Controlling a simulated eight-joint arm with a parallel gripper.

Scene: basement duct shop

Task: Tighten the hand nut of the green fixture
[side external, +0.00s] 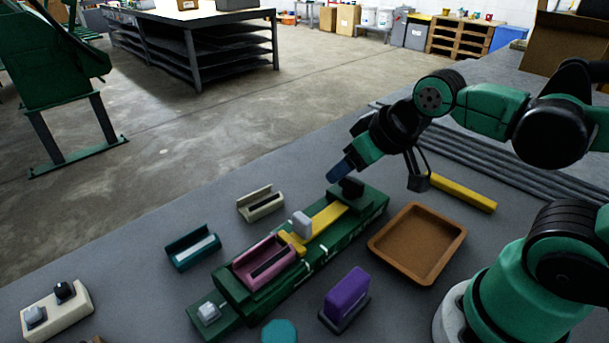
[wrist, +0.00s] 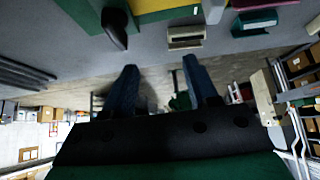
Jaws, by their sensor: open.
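The green fixture (side external: 310,262) lies lengthwise on the grey bench, with a yellow bar (side external: 329,217), a grey block (side external: 302,225) and a pink cradle (side external: 262,262) on it. Its black hand nut (side external: 351,188) is at the far right end; it also shows at the top left of the wrist view (wrist: 116,28). My gripper (side external: 341,170) is open and empty, its blue fingers close to the nut. In the wrist view my gripper (wrist: 158,68) has a clear gap between its fingers, and the nut lies beyond the left finger, not between them. Contact cannot be told.
A brown tray (side external: 380,247) and a loose yellow bar (side external: 464,193) lie right of the fixture. A purple block (side external: 346,291) stands in front. Beige (side external: 261,204) and teal (side external: 192,247) cradles sit behind it. A control box (side external: 60,313) is at the lower left.

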